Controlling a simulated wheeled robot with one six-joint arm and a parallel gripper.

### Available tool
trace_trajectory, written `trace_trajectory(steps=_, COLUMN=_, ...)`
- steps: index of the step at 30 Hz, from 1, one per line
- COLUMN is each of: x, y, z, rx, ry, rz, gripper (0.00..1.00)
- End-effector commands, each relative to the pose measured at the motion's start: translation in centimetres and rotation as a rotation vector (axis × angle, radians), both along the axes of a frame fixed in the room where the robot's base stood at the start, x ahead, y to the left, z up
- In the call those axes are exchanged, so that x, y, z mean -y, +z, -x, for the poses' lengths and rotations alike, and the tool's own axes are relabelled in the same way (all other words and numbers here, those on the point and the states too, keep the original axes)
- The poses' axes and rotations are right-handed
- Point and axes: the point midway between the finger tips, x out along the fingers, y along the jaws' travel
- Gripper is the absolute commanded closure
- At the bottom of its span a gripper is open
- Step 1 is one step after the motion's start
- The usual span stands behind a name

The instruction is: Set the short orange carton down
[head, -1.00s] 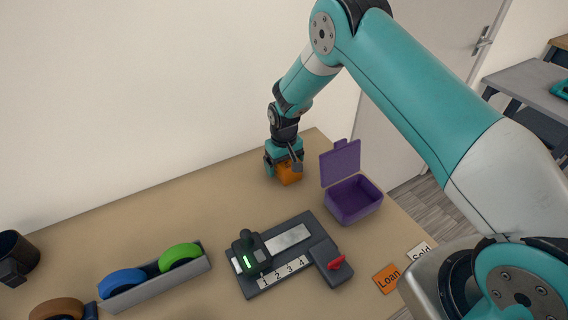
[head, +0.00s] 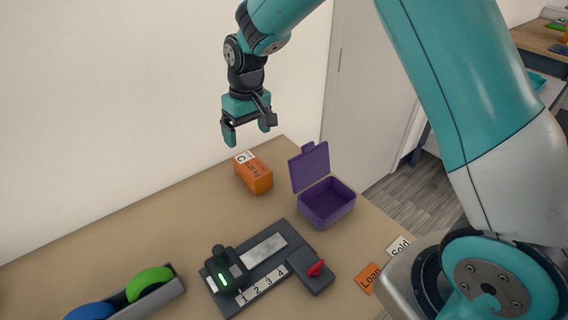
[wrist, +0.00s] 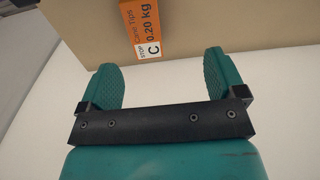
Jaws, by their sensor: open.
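The short orange carton (head: 254,174) lies on the tan table near its back corner, left of the purple box. It has a white label with a "C" on one end. In the wrist view the carton (wrist: 140,25) shows at the top, with print reading "Cane Tips" and "0.20 kg". My gripper (head: 247,135) is open and empty, above the carton and apart from it. In the wrist view its two teal fingers (wrist: 160,80) are spread wide with nothing between them.
An open purple box (head: 326,203) with its lid up stands right of the carton. A dark device with numbered slots and a red lever (head: 266,267) lies in front. A grey holder with green (head: 149,282) and blue rolls is at front left. A wall stands close behind the table.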

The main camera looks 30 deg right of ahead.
Motion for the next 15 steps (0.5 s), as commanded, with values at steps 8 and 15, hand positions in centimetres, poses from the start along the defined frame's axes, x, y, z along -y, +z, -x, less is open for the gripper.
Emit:
trace_trajectory(steps=8, x=-2.5, y=11.1, z=15.8, rx=0.045, ry=0.193, rz=-0.169, gripper=0.11)
trace_trajectory(steps=15, x=-3.0, y=13.2, z=27.1, rx=0.061, ry=0.317, rz=-0.269, gripper=0.11)
